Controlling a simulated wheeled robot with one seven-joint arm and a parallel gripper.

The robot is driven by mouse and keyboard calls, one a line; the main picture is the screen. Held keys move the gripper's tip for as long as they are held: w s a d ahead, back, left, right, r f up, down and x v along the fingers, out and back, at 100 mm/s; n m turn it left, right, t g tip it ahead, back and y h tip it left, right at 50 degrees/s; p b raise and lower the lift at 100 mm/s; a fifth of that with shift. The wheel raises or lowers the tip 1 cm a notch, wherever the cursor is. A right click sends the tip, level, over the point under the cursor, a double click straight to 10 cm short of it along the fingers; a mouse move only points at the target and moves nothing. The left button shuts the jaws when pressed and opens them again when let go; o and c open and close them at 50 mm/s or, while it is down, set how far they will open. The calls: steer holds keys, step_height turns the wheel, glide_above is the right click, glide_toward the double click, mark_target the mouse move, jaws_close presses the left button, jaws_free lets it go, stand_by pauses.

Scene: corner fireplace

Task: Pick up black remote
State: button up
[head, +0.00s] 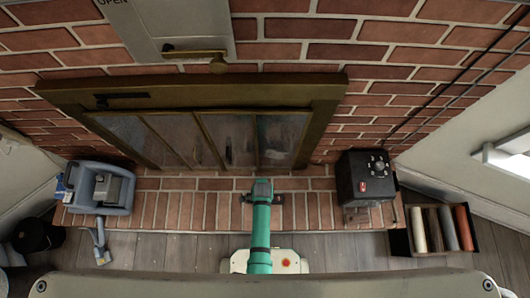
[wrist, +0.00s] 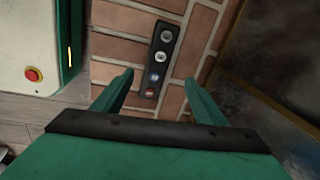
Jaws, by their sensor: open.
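The black remote (wrist: 163,52) lies on the brick hearth (wrist: 115,50) in the wrist view, with several round buttons and a red one at its near end. My gripper (wrist: 159,77) is open, with its two green fingers apart. The remote's near end shows between the fingers, and its far end reaches past the fingertips. I see no grip on it, and the height of the fingers above it is hard to tell.
The framed fireplace doors (head: 228,140) stand behind the hearth. A black box with knobs (head: 352,176) sits at its right end, and a crate of rolls (head: 401,243) stands beside it. A blue-grey container (head: 118,195) is at the left end.

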steer(key=shift+m+g, duration=0.7)
steer(key=shift+m, duration=0.1)
steer(key=shift+w+d+f, duration=0.2)
steer(key=shift+f, duration=1.7)
steer(key=shift+w+d+f, duration=0.15)
steer(key=shift+w+f, duration=0.1)
steer(key=shift+f, duration=1.7)
steer(key=shift+w+d+f, duration=0.2)
steer(key=shift+f, duration=1.7)
steer(key=c, duration=1.2)
